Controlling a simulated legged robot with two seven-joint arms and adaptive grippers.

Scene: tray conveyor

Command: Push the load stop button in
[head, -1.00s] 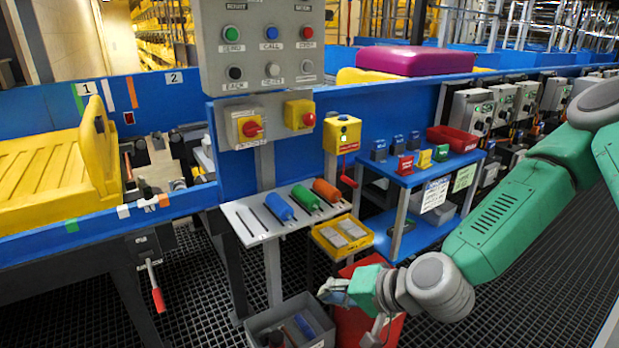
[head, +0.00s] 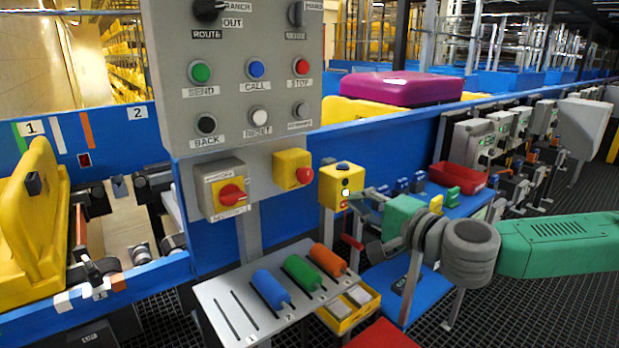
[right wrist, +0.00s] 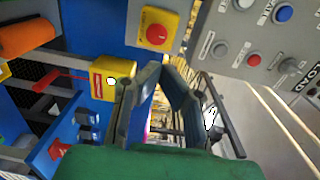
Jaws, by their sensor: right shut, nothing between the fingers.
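A red mushroom button on a yellow box (head: 304,175) sits under the grey control panel; in the right wrist view the red button (right wrist: 157,35) is above my fingertips, apart from them. A second red button marked STOP (head: 301,67) is on the panel. I cannot read a "load" label on either. My right gripper (head: 358,195) is shut and empty, beside the small yellow box (head: 335,172) with the crank; its fingers (right wrist: 167,72) show in the right wrist view. Whether it touches that box is unclear. My left gripper is out of view.
The grey panel (head: 180,108) carries several buttons and knobs. A red rotary switch (head: 232,193) is at its lower left. A tool shelf (head: 212,292) with blue, green and orange handles stands below. A blue shelf (head: 402,283) lies under my right arm.

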